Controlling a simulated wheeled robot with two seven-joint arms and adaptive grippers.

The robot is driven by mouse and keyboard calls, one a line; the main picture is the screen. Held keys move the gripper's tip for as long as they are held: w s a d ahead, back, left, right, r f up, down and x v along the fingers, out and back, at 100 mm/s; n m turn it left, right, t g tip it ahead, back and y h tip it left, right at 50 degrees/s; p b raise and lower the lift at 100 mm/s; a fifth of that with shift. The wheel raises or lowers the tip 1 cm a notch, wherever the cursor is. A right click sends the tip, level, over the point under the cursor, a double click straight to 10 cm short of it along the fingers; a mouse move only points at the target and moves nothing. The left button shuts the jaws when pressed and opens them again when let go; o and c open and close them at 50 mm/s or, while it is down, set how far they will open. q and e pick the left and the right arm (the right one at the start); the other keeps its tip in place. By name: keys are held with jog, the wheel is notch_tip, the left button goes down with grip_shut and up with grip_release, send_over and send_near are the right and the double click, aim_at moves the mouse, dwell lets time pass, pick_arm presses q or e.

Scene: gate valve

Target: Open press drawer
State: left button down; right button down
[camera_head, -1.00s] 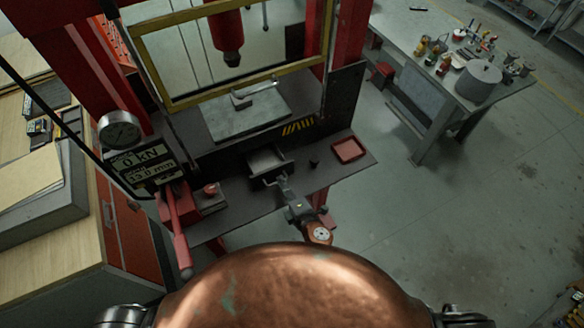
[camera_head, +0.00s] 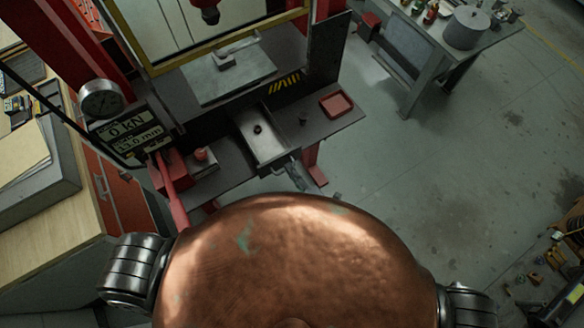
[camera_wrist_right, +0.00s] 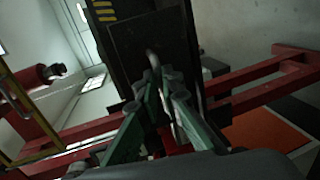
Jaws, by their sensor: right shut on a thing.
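The press drawer (camera_head: 270,148) is a grey metal tray, pulled out towards me from under the press bed. A small dark round part lies inside it (camera_head: 257,129). My right gripper (camera_head: 292,168) is at the drawer's front edge, partly hidden behind my copper-coloured body. In the right wrist view, the green-grey fingers of my right gripper (camera_wrist_right: 165,82) are closed around a pale curved handle (camera_wrist_right: 153,60), in front of a dark panel. The handle is mostly hidden in the head view. My left gripper does not show.
A red tray (camera_head: 337,104) and a small dark knob sit on the ledge right of the drawer. A red lever (camera_head: 174,195) and a pump block stand to its left. A gauge (camera_head: 101,99) hangs above.

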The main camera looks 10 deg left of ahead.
jog(key=c, duration=2.1)
grip_release()
jog(key=v, duration=1.2)
